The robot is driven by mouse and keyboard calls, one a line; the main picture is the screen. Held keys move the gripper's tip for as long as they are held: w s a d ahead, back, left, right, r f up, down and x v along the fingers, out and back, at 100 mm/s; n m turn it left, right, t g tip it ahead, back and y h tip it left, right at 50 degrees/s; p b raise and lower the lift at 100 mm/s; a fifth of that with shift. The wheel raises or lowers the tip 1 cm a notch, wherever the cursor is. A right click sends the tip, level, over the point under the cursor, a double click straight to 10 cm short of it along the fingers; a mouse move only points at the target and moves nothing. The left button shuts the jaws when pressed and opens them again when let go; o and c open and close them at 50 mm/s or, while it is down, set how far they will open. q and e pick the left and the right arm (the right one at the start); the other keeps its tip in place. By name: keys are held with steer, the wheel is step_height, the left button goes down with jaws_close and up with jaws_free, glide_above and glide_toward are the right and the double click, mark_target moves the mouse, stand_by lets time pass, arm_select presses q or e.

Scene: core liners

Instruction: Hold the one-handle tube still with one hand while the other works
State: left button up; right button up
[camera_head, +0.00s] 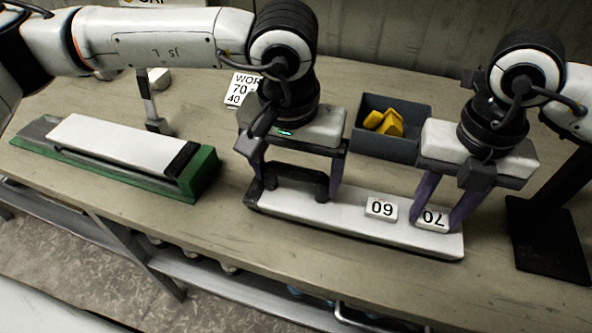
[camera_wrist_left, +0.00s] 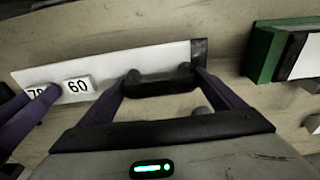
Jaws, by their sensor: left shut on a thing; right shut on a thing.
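The white one-handle tube (camera_head: 345,218) lies along the bench, with dark end caps and a dark handle (camera_head: 300,178) near its left end. It also shows in the left wrist view (camera_wrist_left: 120,62). My left gripper (camera_head: 290,193) is shut on the handle, its purple fingers at the handle's two ends. A white block marked 60 (camera_head: 381,208) sits on the tube right of its middle. A block marked 70 (camera_head: 432,217) is at the tube's right end, between the fingers of my right gripper (camera_head: 436,222), which is shut on it. The fingers partly hide this block.
A green cradle (camera_head: 205,172) with a white piece (camera_head: 120,143) stands at the left. A grey bin (camera_head: 388,148) with yellow pieces (camera_head: 384,122) and a printed card (camera_head: 241,89) are behind. A black stand (camera_head: 548,238) is at the right. The bench's front edge is close to the tube.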

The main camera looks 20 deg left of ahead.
steer(key=shift+r, duration=3.4)
steer(key=shift+r, duration=0.1)
arm_select(q)
steer(key=o, duration=1.1)
steer(key=shift+r, duration=0.1)
steer(key=r, duration=0.4)
steer(key=s+r, duration=0.1)
steer(key=r, duration=0.6)
steer(key=shift+s+r, duration=0.4)
